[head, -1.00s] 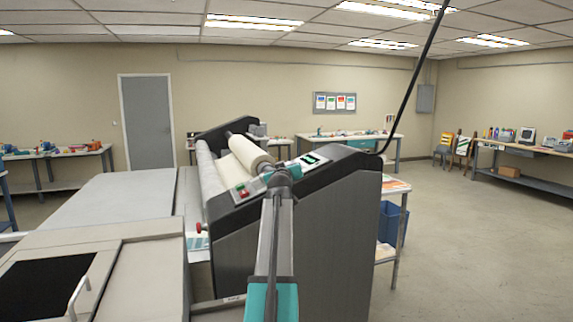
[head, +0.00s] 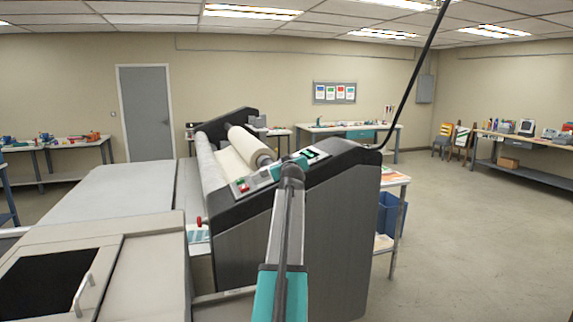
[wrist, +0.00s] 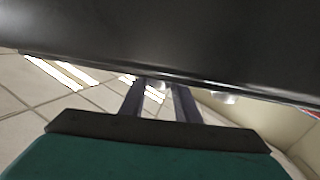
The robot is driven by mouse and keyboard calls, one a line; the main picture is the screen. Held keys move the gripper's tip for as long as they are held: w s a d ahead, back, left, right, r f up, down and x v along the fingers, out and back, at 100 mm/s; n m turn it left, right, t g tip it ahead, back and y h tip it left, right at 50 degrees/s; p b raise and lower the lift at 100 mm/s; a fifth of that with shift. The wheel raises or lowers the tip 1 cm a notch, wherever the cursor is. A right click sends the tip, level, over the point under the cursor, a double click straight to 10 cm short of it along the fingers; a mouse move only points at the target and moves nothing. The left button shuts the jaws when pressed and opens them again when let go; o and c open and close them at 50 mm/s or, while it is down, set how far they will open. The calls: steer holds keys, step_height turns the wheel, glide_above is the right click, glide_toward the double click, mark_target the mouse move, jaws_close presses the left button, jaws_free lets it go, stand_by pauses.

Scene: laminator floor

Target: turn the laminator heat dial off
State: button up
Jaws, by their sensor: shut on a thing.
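The laminator (head: 325,230) is a large dark grey machine with pale rollers, in the middle of the head view. In the wrist view my gripper's (wrist: 162,90) two dark fingers reach to the edge of a dark surface. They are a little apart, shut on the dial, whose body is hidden.
A grey cabinet with a handle (head: 82,295) stands at the front left. A black cable (head: 415,75) hangs down to the laminator's upper right end. A side table (head: 396,180) and blue bin (head: 391,212) stand right behind it. The floor at right is clear.

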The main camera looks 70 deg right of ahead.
steer(key=shift+s+f+n+t+y+b, duration=0.1)
steer(key=shift+n+t+y+b, duration=0.2)
steer(key=shift+t, duration=0.1)
steer(key=o, duration=1)
steer(key=shift+o, duration=0.2)
steer(key=shift+a, duration=0.1)
steer(key=b+v, duration=0.4)
steer(key=v, duration=0.9)
steer(key=shift+a, duration=0.3)
